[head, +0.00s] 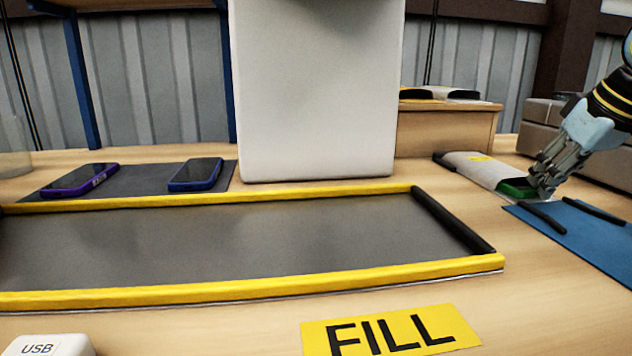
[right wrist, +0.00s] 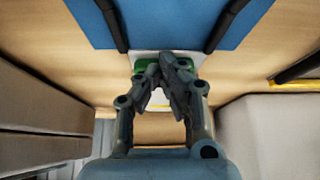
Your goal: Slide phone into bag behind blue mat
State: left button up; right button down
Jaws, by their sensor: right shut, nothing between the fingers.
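A pale bag (head: 478,168) with a yellow label lies on the table behind the blue mat (head: 585,235). A green phone (head: 513,189) lies at the bag's dark mouth, partly inside, its near end towards the mat. My right gripper (head: 541,193) is shut and empty, its fingertips right at the phone's near end; I cannot tell whether they touch. My left gripper is not in view.
Two black rails (head: 541,216) lie on the blue mat. A purple phone (head: 80,180) and a blue phone (head: 195,174) lie on a dark mat. A yellow-edged grey tray (head: 240,240), a tall white panel (head: 315,90) and grey cartons (head: 590,150) stand around.

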jog(key=shift+w, duration=0.35)
jog(key=shift+w, duration=0.1)
jog(key=shift+w+a, duration=0.15)
jog(key=shift+w, duration=0.8)
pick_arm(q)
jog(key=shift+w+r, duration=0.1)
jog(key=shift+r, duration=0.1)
pick_arm(e)
jog(key=shift+s+p, duration=0.5)
jog(key=shift+p, duration=0.65)
notch_tip(320, 180, up, 7)
jog(key=p, duration=0.8)
jog(key=shift+s+r+p, duration=0.1)
jog(key=shift+r+p, duration=0.1)
jog(key=shift+p, duration=0.1)
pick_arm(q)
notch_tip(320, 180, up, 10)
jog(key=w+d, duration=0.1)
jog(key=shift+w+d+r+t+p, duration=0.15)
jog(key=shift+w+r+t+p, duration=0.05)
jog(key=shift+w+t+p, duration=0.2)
pick_arm(e)
jog(key=shift+r, duration=0.25)
